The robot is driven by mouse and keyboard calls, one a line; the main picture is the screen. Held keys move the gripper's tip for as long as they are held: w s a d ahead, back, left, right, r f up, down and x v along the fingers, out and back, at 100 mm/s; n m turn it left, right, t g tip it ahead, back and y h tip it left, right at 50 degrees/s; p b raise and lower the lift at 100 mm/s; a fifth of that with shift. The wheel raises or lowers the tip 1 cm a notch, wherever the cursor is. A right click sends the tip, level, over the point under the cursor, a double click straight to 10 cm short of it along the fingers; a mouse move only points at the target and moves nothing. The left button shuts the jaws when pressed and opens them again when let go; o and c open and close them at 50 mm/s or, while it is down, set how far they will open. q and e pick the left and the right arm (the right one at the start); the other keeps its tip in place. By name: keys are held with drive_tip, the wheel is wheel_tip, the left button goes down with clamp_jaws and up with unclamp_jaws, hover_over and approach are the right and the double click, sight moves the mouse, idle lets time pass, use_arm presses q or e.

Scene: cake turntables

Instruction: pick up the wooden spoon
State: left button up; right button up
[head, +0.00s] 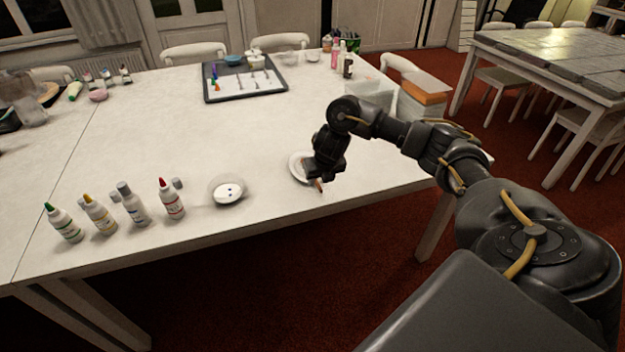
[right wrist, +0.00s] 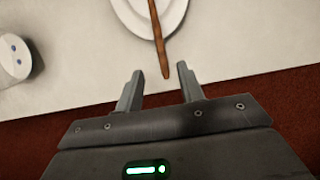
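The wooden spoon (right wrist: 160,45) is a thin brown stick lying across a white round plate (right wrist: 125,12), its end reaching past the rim toward the table's edge. In the head view the spoon's end (head: 319,187) shows just beyond my right gripper (head: 318,178), which hides most of it and part of the plate (head: 296,166). In the right wrist view my right gripper (right wrist: 158,88) is open, its two fingers apart and empty, with the spoon's end in line with the gap between them. My left gripper is not in the head view.
A dark tray (head: 244,82) with tools lies at the back. White boxes (head: 368,93) stand behind my right arm. The table's front edge is close.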

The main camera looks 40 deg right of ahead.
sight(318, 184)
drive_tip(key=shift+w+f+b, duration=0.1)
drive_tip(key=shift+f+b, duration=0.2)
drive_tip(key=shift+f, duration=0.1)
drive_tip(key=x, duration=0.2)
drive_tip(key=b+x, duration=0.1)
drive_tip(key=shift+w+d+f, duration=0.1)
drive_tip(key=shift+w+d, duration=0.2)
drive_tip(key=shift+d, duration=0.05)
drive_tip(key=shift+w+d+f, duration=0.1)
drive_tip(key=shift+w+f, duration=0.05)
drive_tip(key=shift+f, duration=0.2)
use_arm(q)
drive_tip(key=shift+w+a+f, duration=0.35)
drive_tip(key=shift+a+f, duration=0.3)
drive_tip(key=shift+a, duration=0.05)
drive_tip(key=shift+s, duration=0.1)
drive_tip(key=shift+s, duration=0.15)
use_arm(e)
clamp_jaws()
